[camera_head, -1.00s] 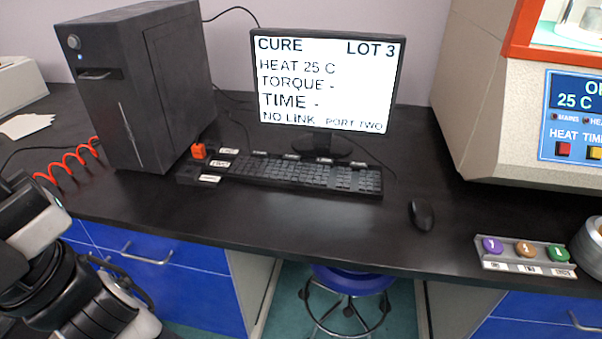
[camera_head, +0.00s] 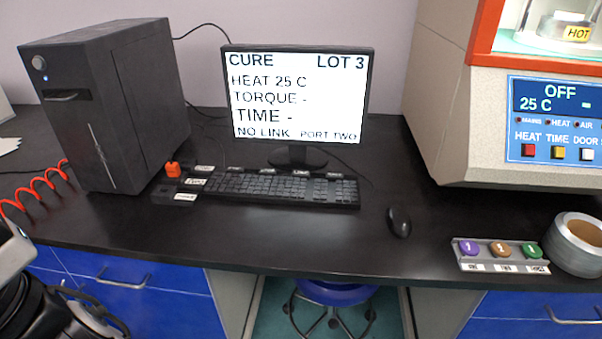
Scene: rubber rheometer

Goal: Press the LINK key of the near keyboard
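The black keyboard (camera_head: 275,189) lies on the dark bench in front of the monitor. Several small white labels stand along its back edge; one near the middle, the LINK label (camera_head: 301,172), seems to read LINK, though the lettering is small. The monitor (camera_head: 297,97) shows CURE, LOT 3, HEAT 25 C, TORQUE -, TIME -, NO LINK and PORT TWO. Part of my arm shows at the lower left, well apart from the keyboard. My gripper's fingers are not in view.
A black computer tower (camera_head: 110,105) and an orange plug (camera_head: 173,169) by labelled ports are left of the keyboard. A mouse (camera_head: 399,222), a rack of coloured pieces (camera_head: 500,256), a grey roll (camera_head: 574,245) and the rheometer (camera_head: 440,120) are right. Bare bench lies in front.

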